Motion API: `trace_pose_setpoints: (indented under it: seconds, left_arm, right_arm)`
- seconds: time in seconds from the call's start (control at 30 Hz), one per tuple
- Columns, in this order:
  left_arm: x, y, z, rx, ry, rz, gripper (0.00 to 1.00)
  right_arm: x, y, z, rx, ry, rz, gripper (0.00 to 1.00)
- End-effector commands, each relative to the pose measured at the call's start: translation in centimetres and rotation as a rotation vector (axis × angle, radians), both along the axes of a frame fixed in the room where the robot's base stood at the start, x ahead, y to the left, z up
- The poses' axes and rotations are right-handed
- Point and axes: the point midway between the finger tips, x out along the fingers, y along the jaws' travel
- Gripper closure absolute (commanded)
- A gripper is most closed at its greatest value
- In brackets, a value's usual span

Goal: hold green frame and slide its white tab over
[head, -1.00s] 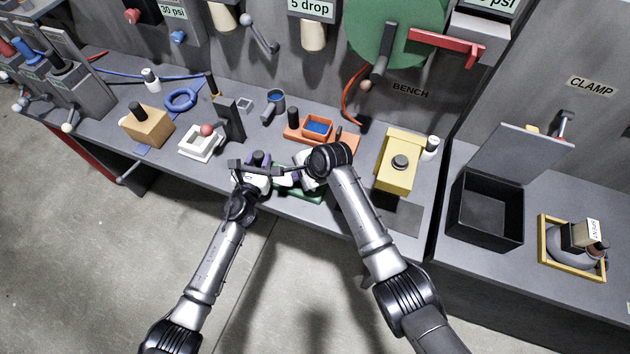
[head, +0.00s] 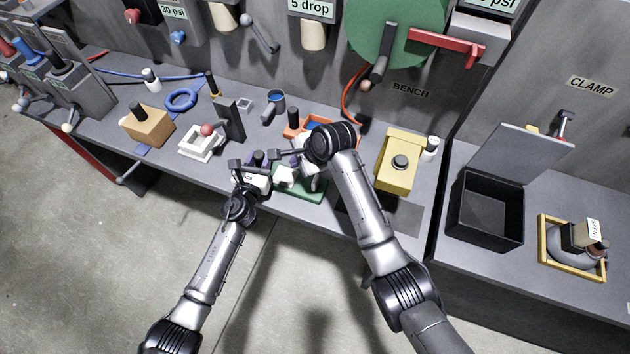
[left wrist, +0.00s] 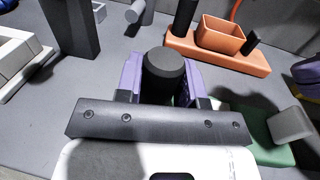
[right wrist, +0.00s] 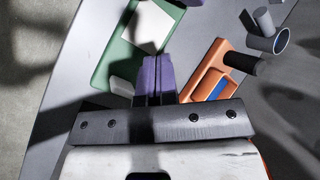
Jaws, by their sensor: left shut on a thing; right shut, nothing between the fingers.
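The green frame (head: 308,196) lies on the bench near its front edge, partly covered by my right arm in the head view. It also shows in the right wrist view (right wrist: 113,62), with a white square (right wrist: 150,27) on it and a smaller white block (right wrist: 125,88) nearer my gripper. I cannot tell for certain which is the tab. The block also shows in the left wrist view (left wrist: 291,124). My left gripper (left wrist: 165,80) is shut on a black upright knob (left wrist: 164,62) beside the green frame. My right gripper (right wrist: 154,62) is shut and empty, close to the frame's back side.
An orange fixture (right wrist: 207,72) with a tray stands just behind the green frame. A yellow block (head: 395,165) is to the right. A white fixture with a red ball (head: 203,143) and a dark upright plate (head: 232,120) are to the left. The front bench edge is close.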

Motion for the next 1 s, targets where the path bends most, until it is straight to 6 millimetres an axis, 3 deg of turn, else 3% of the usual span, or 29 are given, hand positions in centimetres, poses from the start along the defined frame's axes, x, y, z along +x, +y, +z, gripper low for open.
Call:
trace_pose_setpoints:
  seconds: [0.3, 0.43, 0.7, 0.77, 1.0]
  left_arm:
    - [0.0, -0.1, -0.1, 0.0, 0.001, -0.001, 0.95]
    - [0.0, 0.0, -0.1, 0.0, 0.001, -0.001, 0.95]
    - [0.0, 0.0, -0.1, 0.0, 0.002, -0.001, 0.95]
    - [0.0, 0.0, -0.1, 0.0, 0.002, -0.001, 0.95]
    - [0.0, 0.0, -0.1, 0.0, 0.001, 0.0, 0.95]
  right_arm:
    - [0.0, 0.0, 0.0, 0.0, 0.0, 0.0, 1.0]
    - [0.4, 0.0, 0.8, 0.0, -0.013, 0.0, 0.88]
    - [4.1, -0.2, 8.4, -0.1, -0.181, 0.039, 0.62]
    - [4.3, -0.3, 9.3, -0.177, -0.198, 0.072, 0.62]
    - [0.6, -2.7, 5.5, -0.499, -0.054, 0.39, 0.62]
